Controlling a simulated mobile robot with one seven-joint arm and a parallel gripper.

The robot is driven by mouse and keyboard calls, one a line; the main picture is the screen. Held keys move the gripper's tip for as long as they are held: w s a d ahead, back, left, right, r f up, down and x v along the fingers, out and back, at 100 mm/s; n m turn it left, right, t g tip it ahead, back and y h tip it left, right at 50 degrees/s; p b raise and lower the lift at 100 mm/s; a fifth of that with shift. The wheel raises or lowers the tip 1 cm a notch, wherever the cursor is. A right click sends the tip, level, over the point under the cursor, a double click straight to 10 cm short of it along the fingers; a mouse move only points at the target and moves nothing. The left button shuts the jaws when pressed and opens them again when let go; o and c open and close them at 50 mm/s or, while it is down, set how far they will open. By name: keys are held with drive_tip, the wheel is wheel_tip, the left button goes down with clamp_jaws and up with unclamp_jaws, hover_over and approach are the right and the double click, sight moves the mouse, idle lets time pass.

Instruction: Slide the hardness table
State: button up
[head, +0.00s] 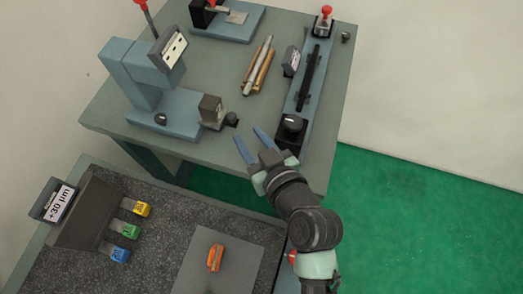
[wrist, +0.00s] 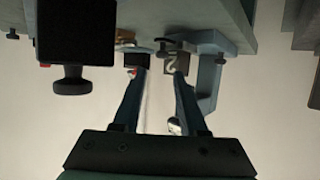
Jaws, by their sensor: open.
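A blue bench instrument (head: 125,72) with a tilted display (head: 173,48) and a red-tipped lever stands at the left of the workbench; I take it to be the hardness tester. On its base sits a grey block (head: 210,108) with a black knob (head: 232,120) at its right; this may be the hardness table, but I cannot be sure. My gripper (head: 248,136) is open at the bench's front edge, its blue fingers spread and apart from the knob, just to its right and nearer. In the wrist view, my fingers (wrist: 157,66) show a clear gap with nothing gripped.
A long blue rail fixture (head: 300,88) with a black knob-topped block (head: 291,133) stands close right of my gripper. Rods (head: 258,67) lie mid-bench. A dark speckled counter (head: 150,255) with coloured tags is at lower left. Green floor (head: 420,205) is clear at right.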

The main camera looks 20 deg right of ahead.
drive_tip(key=v, duration=0.5)
drive_tip(key=shift+s+b, duration=0.2)
drive_tip(key=shift+b, duration=0.15)
drive_tip(key=w+a+r+t, duration=0.15)
drive_tip(key=w+r, duration=0.25)
drive_tip(key=r, duration=0.4)
drive_tip(key=w+a+r+t, duration=0.1)
drive_tip(key=w+r+t, duration=0.2)
drive_tip(key=r, duration=0.6)
drive_tip(key=w+a+r+t, duration=0.15)
drive_tip(key=w+r, duration=0.25)
drive_tip(key=r, duration=0.4)
drive_tip(key=s+a+r+m+t+h, duration=0.1)
drive_tip(key=s+r+t, duration=0.3)
drive_tip(key=r, duration=1)
drive_tip(key=s+a+r+t+h+p, duration=0.1)
drive_tip(key=s+a+r+t, duration=0.2)
drive_tip(key=r, duration=1.1)
drive_tip(key=shift+s+m+t, duration=0.4)
drive_tip(key=shift+s+t, duration=0.2)
drive_tip(key=shift+s, duration=0.05)
